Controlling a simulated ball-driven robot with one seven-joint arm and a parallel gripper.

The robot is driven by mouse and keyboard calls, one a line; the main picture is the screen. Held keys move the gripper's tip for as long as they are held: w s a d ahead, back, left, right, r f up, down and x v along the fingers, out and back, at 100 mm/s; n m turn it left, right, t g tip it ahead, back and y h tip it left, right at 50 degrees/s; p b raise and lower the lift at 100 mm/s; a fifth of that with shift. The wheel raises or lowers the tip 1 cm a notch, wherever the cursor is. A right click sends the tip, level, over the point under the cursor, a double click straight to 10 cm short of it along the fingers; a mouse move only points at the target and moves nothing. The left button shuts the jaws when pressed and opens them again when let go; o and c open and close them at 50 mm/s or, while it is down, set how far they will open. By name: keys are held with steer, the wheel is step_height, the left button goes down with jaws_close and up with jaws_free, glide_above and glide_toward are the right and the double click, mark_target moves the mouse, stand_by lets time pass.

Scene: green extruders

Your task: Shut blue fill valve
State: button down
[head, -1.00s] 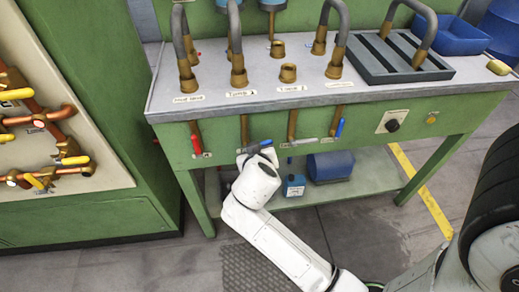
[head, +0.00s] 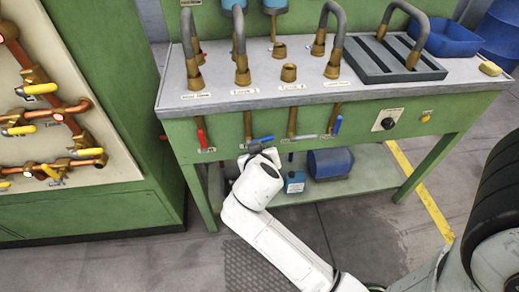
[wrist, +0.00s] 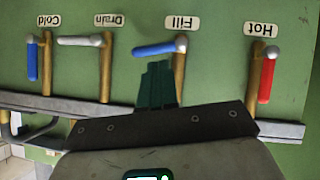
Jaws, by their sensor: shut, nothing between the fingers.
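The blue fill valve lever (wrist: 157,48) lies crosswise to its copper pipe (wrist: 178,78), under the label "Fill" in the upside-down wrist view. In the head view the fill lever (head: 263,140) shows as a blue bar on the front of the green bench. My gripper (wrist: 157,66) is shut and empty, with its dark fingertips right by the lever's middle. Whether they touch it I cannot tell. In the head view my white wrist covers the area below the lever, and the fingers are mostly hidden.
The red hot lever (wrist: 268,76) and the blue cold lever (wrist: 32,58) lie along their pipes. The white drain lever (wrist: 80,40) lies crosswise. A bench shelf (head: 345,181) holds a blue bottle (head: 295,182) and a blue container (head: 330,162). A green cabinet (head: 110,100) stands left.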

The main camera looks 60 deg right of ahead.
steer(key=v, duration=0.8)
steer(key=shift+a, duration=0.1)
stand_by(0.3)
